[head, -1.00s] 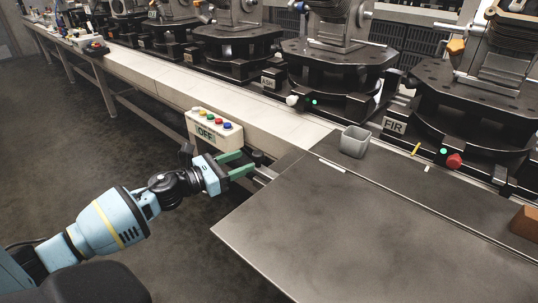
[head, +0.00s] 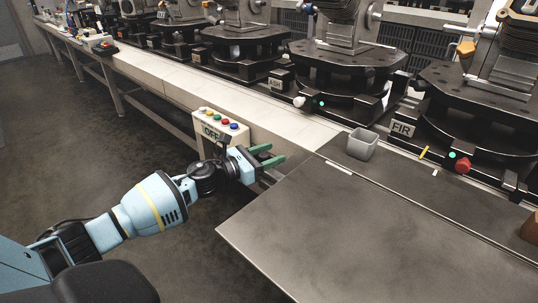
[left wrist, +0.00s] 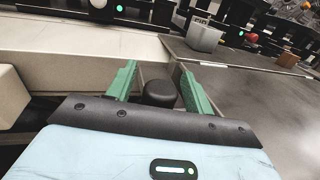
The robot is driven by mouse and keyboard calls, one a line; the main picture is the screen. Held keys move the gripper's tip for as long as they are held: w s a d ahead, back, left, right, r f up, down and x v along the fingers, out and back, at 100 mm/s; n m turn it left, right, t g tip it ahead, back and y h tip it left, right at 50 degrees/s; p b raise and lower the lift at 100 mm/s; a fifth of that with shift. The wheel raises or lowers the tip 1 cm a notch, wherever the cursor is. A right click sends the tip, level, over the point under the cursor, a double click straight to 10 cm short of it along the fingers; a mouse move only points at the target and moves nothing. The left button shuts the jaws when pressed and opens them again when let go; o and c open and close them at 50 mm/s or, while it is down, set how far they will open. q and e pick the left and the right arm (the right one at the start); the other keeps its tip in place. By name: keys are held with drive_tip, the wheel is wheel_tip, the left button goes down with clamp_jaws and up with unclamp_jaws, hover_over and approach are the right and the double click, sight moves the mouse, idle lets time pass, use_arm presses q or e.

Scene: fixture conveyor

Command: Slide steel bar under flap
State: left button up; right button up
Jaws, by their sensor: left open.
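The flap (head: 345,225) is a broad, flat grey steel plate at the lower right of the head view; it also fills the right of the left wrist view (left wrist: 265,110). My left gripper (head: 276,154) is open at the flap's left corner, its green fingers pointing toward the conveyor. In the left wrist view, a round black knob (left wrist: 160,92) sits between the two green fingers, with gaps to both. A short piece of grey metal, perhaps the steel bar (head: 269,176), shows just below the fingers beside the flap; most of it is hidden. My right gripper is out of view.
An OFF button box (head: 221,130) is mounted on the conveyor side, close to my left wrist. Black fixtures (head: 345,65) line the conveyor. Open floor lies at left.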

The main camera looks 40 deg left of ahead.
use_arm(q)
drive_tip(key=shift+c, duration=0.3)
clamp_jaws()
drive_tip(key=shift+s+d+p, duration=0.1)
drive_tip(key=shift+d+p, duration=0.5)
drive_tip(key=shift+d, duration=0.8)
drive_tip(key=shift+o, duration=0.3)
unclamp_jaws()
drive_tip(key=shift+a, duration=0.1)
drive_tip(key=v, duration=0.7)
drive_tip(key=shift+s, duration=0.4)
drive_tip(key=shift+a, duration=0.1)
